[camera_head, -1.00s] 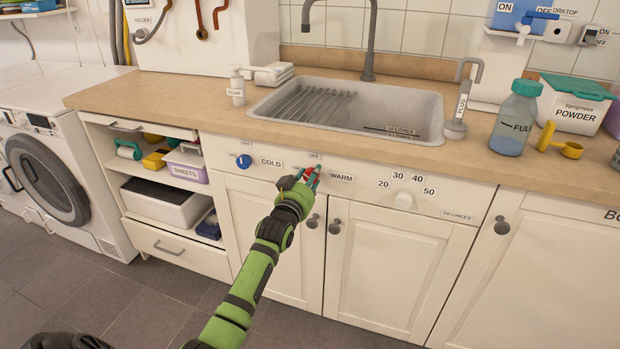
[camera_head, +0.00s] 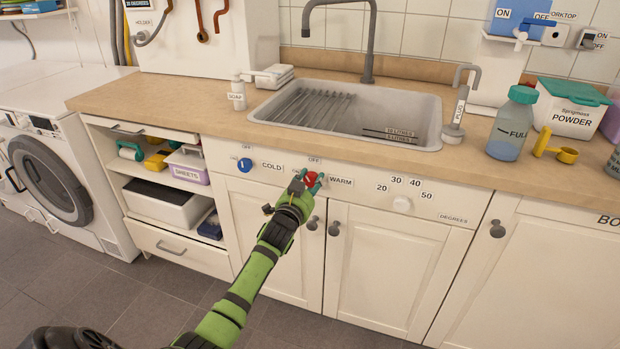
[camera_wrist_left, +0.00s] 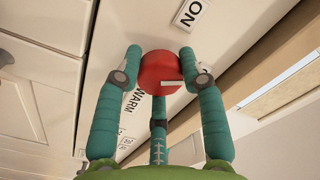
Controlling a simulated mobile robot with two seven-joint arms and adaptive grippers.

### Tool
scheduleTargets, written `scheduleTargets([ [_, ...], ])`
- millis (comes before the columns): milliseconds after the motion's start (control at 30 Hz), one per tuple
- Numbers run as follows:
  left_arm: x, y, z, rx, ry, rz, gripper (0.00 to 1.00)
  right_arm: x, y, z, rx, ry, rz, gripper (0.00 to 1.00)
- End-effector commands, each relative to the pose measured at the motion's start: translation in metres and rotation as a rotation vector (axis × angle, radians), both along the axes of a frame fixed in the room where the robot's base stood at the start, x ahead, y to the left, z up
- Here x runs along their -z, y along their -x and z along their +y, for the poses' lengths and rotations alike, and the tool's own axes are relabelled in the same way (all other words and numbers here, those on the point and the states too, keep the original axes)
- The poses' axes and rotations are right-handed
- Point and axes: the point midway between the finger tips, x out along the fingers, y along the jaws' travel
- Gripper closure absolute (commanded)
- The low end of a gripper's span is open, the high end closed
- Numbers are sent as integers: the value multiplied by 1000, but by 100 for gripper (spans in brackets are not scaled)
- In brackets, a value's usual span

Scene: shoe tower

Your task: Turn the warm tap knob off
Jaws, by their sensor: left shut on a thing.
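The warm tap knob (camera_head: 311,179) is a round red knob on the white cabinet front, between an OFF label above it and the WARM label (camera_head: 341,182) to its right. My left gripper (camera_head: 306,181) is at the knob, shut on it. In the left wrist view, the teal fingertips of the gripper (camera_wrist_left: 160,63) lie on either side of the red knob (camera_wrist_left: 155,70). A white mark on the knob points to the right there. An ON label (camera_wrist_left: 190,13) shows above right of it. The right gripper is not in view.
The blue cold knob (camera_head: 244,164) is to the left on the same panel, and a white temperature knob (camera_head: 402,204) to the right. The worktop edge and sink (camera_head: 350,112) are above. Cabinet door handles (camera_head: 334,228) stick out just below.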

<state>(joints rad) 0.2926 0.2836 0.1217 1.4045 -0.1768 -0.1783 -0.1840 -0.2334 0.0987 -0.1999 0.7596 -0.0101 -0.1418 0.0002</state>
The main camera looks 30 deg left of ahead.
Motion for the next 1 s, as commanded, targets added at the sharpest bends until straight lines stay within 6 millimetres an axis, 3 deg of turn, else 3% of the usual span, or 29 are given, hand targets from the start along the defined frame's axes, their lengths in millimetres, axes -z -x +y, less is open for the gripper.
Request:
scheduleTargets([
  [100, -2, 0, 1, -1, -111, 26, 93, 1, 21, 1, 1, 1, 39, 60],
  [233, -1, 0, 1, -1, -222, 53, 93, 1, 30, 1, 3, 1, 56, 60],
  [600, -1, 0, 1, -1, -454, 107, 93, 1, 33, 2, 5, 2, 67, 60],
  [1000, -2, 0, 1, -2, -533, 125, 93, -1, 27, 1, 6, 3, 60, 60],
])
